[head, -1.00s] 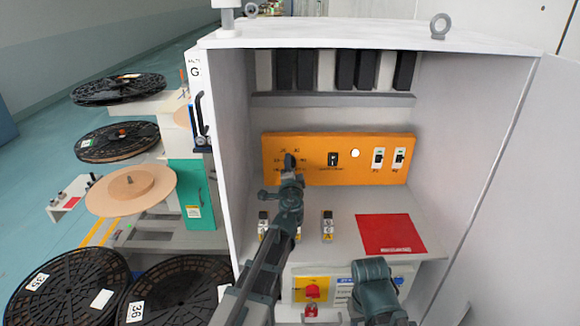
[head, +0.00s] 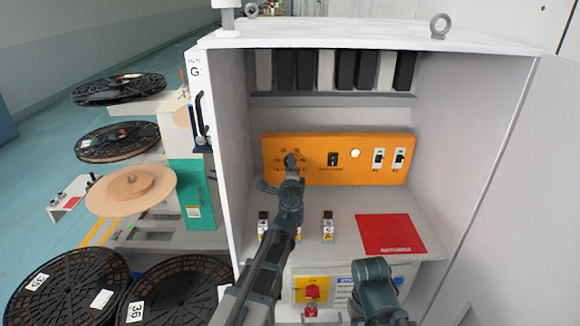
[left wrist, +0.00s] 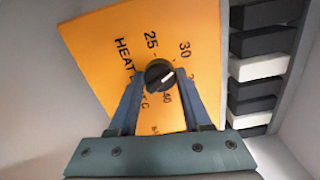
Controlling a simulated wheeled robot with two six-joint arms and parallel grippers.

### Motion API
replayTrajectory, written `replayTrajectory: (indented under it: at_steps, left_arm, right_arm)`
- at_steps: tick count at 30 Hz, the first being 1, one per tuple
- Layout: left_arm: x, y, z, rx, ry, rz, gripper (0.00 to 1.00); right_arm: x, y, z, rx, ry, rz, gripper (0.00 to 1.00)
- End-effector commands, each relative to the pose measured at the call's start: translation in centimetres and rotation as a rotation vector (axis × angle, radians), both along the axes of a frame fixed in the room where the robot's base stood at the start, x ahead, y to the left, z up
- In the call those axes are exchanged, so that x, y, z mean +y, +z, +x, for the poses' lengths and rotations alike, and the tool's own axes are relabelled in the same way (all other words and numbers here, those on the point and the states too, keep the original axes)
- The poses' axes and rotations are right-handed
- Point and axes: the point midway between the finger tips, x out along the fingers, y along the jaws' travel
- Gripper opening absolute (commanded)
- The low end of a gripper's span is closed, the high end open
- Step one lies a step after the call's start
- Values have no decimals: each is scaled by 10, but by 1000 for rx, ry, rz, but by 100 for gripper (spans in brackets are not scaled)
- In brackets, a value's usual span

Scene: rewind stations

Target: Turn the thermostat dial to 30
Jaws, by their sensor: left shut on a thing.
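The thermostat dial (left wrist: 159,74) is a small round black knob with a white pointer line, on an orange panel (left wrist: 95,30). The panel is inside the open cabinet, also in the head view (head: 300,142). My left gripper (left wrist: 160,78) is shut on the dial, one finger on each side. In the head view its tip (head: 290,165) covers most of the dial. In the left wrist view the pointer aims right and slightly up, below the printed 30, toward a number partly hidden by a finger. The 25 and 40 also show.
On the same panel, right of the dial, are a black switch (head: 333,159), a white round lamp (head: 355,153) and two breakers (head: 378,158). Small blocks (head: 327,225) and a red sheet (head: 390,234) lie on the shelf below. Cabinet walls bound both sides.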

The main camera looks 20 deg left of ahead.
Motion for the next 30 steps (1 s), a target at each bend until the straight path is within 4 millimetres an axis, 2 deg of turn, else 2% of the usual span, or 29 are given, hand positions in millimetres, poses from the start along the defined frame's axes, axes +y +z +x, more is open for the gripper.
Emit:
replayTrajectory:
  at_steps: [8,9,13,23,30]
  left_arm:
    - [-1,-1,-1,0,-3,-3,0]
    - [-1,-1,-1,-1,-2,-3,54]
    - [-1,-1,-1,0,-2,-2,77]
    - [0,0,-1,0,-1,-2,79]
    - [-3,0,-15,-1,0,-2,79]
  right_arm:
    - [0,-1,0,0,0,0,50]
    - [0,-1,0,0,0,0,50]
    - [0,-1,0,0,0,0,50]
    - [0,0,0,0,0,0,50]
    - [0,0,0,0,0,0,50]
